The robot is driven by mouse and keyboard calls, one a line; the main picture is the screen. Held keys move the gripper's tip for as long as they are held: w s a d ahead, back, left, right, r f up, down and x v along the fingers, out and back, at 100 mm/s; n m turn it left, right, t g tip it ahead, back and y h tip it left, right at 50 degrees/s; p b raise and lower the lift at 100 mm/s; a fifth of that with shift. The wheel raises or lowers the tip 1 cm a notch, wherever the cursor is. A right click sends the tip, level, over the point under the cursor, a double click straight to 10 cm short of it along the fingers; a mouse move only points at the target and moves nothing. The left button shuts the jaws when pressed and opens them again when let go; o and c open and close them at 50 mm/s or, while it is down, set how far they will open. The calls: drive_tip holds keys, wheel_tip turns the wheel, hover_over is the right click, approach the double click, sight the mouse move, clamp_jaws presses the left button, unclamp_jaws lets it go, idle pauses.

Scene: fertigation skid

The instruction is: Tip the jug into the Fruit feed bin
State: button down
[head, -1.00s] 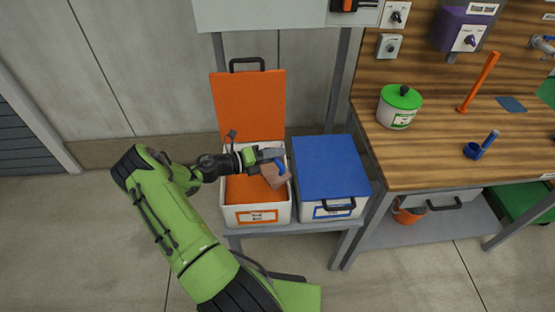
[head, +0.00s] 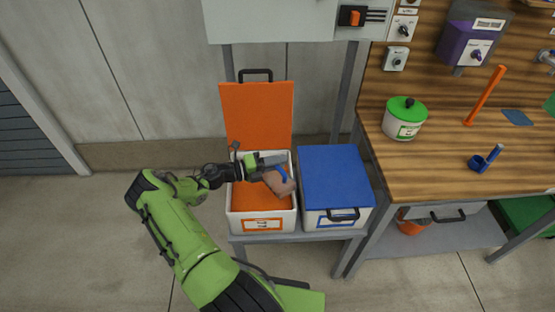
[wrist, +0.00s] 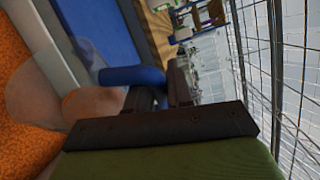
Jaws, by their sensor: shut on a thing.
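My gripper (head: 272,161) is shut on the blue handle of the jug (head: 282,184), above the open orange-lidded bin. The jug has a brownish see-through body and is tilted over the bin's right part. In the wrist view the jug's body (wrist: 92,103) and its blue handle (wrist: 133,75) show close to the jaws. The open bin (head: 234,225) is white with an orange label too small to read; its orange lid (head: 258,115) stands upright behind it. Orange material (head: 255,197) lies inside. I cannot tell whether anything is left in the jug.
A bin with a shut blue lid (head: 334,176) stands right beside the open one on a grey stand (head: 270,238). The wooden bench (head: 440,150) to the right holds a green-lidded pot (head: 405,118) and a blue scoop (head: 484,160). A grey panel (head: 270,20) hangs above the bins.

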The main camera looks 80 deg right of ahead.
drive_tip(key=shift+w+d+r+p, duration=0.1)
drive_tip(key=shift+p, duration=0.35)
drive_tip(key=shift+w+d+f+n+g+p, duration=0.25)
drive_tip(key=shift+w+d+n+g+p, duration=0.15)
drive_tip(key=shift+n, duration=0.2)
drive_tip(key=shift+w+d+f+n+b, duration=0.3)
drive_tip(key=shift+w+f+n+b, duration=0.1)
drive_tip(key=shift+w+f+n, duration=0.1)
drive_tip(key=w+d+f+n+g+h+b, duration=0.1)
drive_tip(key=w+d+n+h+b, duration=0.3)
drive_tip(key=w+d+n+b, duration=0.3)
drive_tip(key=shift+w+n+g+b, duration=0.3)
drive_tip(key=shift+w+n+b, duration=0.5)
drive_tip(key=shift+n, duration=1.1)
idle(1.3)
